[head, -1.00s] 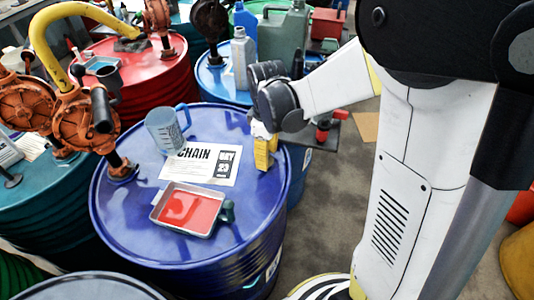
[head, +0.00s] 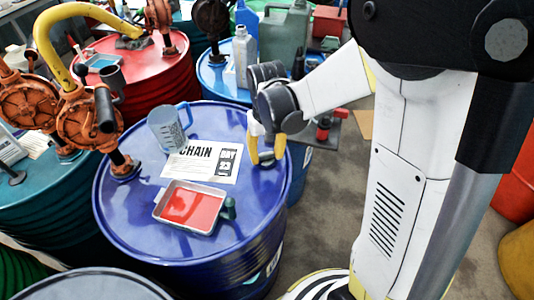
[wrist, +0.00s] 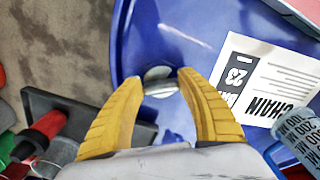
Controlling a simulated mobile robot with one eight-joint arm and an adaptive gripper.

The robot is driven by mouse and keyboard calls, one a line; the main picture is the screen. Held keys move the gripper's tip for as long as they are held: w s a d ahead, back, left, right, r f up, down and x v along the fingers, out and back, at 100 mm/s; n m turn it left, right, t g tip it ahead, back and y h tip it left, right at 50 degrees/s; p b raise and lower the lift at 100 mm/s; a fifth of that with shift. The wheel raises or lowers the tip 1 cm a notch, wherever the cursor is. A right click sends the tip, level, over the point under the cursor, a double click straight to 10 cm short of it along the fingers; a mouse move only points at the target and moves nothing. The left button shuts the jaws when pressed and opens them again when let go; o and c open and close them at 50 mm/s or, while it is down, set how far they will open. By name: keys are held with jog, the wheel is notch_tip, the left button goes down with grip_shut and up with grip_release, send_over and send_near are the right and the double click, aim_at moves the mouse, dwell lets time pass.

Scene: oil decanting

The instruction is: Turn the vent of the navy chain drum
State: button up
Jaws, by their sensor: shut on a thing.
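The navy chain drum (head: 130,210) stands at the centre of the head view, with a white CHAIN label (head: 205,160) on its lid. It also fills the upper middle of the wrist view (wrist: 190,35). The vent (wrist: 160,84) is a small round grey metal fitting near the lid's edge. My gripper (head: 266,158) points down at the lid's right side, its two yellow fingers on either side of the vent and shut on it. In the head view the fingers mostly hide the vent.
On the lid stand a clear blue measuring jug (head: 168,128) and a tray of red liquid (head: 190,207), left of my gripper. A dark green handle (head: 228,208) sits beside the tray. A rusty pump (head: 90,120) rises at the left. Several other drums crowd around.

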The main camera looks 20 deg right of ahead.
aim_at(266, 155)
jog(key=shift+m, duration=1.1)
jog(key=shift+a, duration=0.1)
jog(key=o, duration=1.2)
jog(key=shift+c, duration=0.2)
notch_tip(266, 155, up, 12)
